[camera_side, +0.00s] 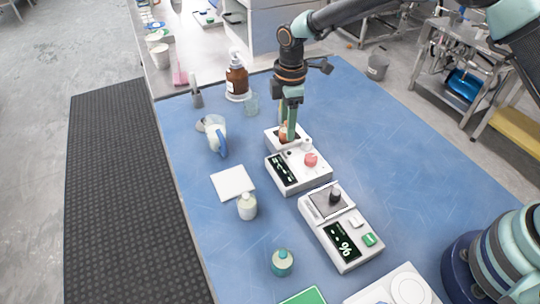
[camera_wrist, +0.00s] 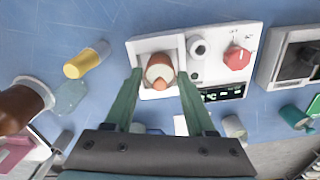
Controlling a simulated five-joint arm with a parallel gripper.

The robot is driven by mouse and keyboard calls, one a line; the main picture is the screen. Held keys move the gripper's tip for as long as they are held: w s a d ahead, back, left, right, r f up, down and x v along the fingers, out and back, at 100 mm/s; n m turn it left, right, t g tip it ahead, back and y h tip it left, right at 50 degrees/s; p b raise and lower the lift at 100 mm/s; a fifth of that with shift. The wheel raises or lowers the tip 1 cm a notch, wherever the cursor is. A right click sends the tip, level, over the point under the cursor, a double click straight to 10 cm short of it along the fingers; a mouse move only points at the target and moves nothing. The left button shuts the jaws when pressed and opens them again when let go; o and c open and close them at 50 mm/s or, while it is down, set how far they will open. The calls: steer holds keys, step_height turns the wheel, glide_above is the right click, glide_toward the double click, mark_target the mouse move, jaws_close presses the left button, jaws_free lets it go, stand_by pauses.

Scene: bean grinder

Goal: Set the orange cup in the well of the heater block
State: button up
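The orange cup (camera_wrist: 158,70), orange-brown with a pale inside, sits within the square recess at the left end of the white heater block (camera_wrist: 212,72) in the wrist view. The block has a red knob and a dark display. In the side view the block (camera_side: 298,172) stands mid-table, and the cup (camera_side: 285,131) shows only partly behind a finger at its far end. My gripper (camera_wrist: 160,78) is over the recess, with its green fingers on either side of the cup and a visible gap at each side. How deep the cup sits is hard to tell.
A scale (camera_side: 341,228) with a dark object on it stands close in front of the block. An amber pump bottle (camera_side: 237,80) and clear beaker (camera_side: 251,104) stand behind. The table's right side is clear.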

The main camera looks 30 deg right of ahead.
steer(key=shift+o, duration=0.8)
steer(key=s+d+r+m+t, duration=0.1)
steer(key=d+r, duration=0.1)
steer(key=r, duration=0.7)
steer(key=s+d+r+m, duration=0.1)
steer(key=d+r+m, duration=0.1)
steer(key=r, duration=0.6)
steer(key=s+d+r+m+t, duration=0.1)
steer(key=s+d+m+t, duration=0.1)
steer(key=s+d+m, duration=0.4)
steer(key=s+d+r+m+t, duration=0.2)
steer(key=s+d+m, duration=0.4)
steer(key=s, duration=0.5)
steer(key=shift+s+d+t, duration=0.25)
steer(key=shift+d+t, duration=0.05)
steer(key=shift+d, duration=0.15)
